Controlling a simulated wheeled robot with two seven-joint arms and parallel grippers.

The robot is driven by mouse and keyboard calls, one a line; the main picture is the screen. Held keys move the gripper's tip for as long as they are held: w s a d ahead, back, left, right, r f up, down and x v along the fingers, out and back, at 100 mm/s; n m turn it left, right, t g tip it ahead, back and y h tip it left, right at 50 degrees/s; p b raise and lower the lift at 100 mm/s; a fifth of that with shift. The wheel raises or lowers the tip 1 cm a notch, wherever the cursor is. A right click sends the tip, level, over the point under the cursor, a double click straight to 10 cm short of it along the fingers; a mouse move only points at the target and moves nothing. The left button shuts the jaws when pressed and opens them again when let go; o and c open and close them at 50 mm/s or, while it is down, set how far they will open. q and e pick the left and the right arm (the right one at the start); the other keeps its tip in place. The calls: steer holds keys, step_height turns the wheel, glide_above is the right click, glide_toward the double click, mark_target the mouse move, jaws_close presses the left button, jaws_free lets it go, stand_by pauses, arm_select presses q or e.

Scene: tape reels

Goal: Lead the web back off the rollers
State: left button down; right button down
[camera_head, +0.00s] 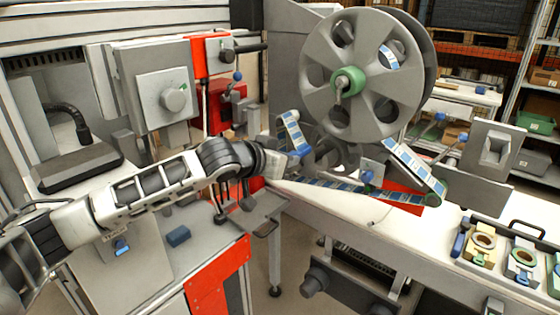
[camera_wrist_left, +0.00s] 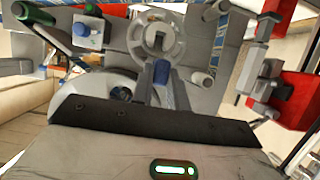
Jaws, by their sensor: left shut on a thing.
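The web (camera_head: 413,168) is a strip of blue and white labels. It comes off the large grey reel (camera_head: 325,62), slopes down to the green-ended roller (camera_head: 435,191), then runs left along a low path. Another stretch of web (camera_head: 291,133) stands up behind my left gripper. In the left wrist view, the web (camera_wrist_left: 228,62) shows at the upper right, beside a pale roller (camera_wrist_left: 202,82). My right gripper is not in view.
A grey plate (camera_head: 250,218) and a red panel (camera_head: 215,284) lie below my left arm. A red bracket unit (camera_head: 225,100) stands close behind it. Small rolls in holders (camera_head: 485,242) sit at the right end of the white bench (camera_head: 345,205).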

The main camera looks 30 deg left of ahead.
mark_target(307, 147)
arm_select(q)
steer(key=shift+w+d+f, duration=0.15)
steer(key=shift+w+d, duration=0.25)
steer(key=shift+w, duration=1.2)
steer(key=shift+w+d+f, duration=0.2)
steer(key=shift+w+d, duration=0.15)
steer(key=shift+w, duration=1.2)
steer(key=shift+w+d+f, duration=0.15)
steer(key=shift+w+d, duration=0.25)
steer(key=shift+w, duration=1.2)
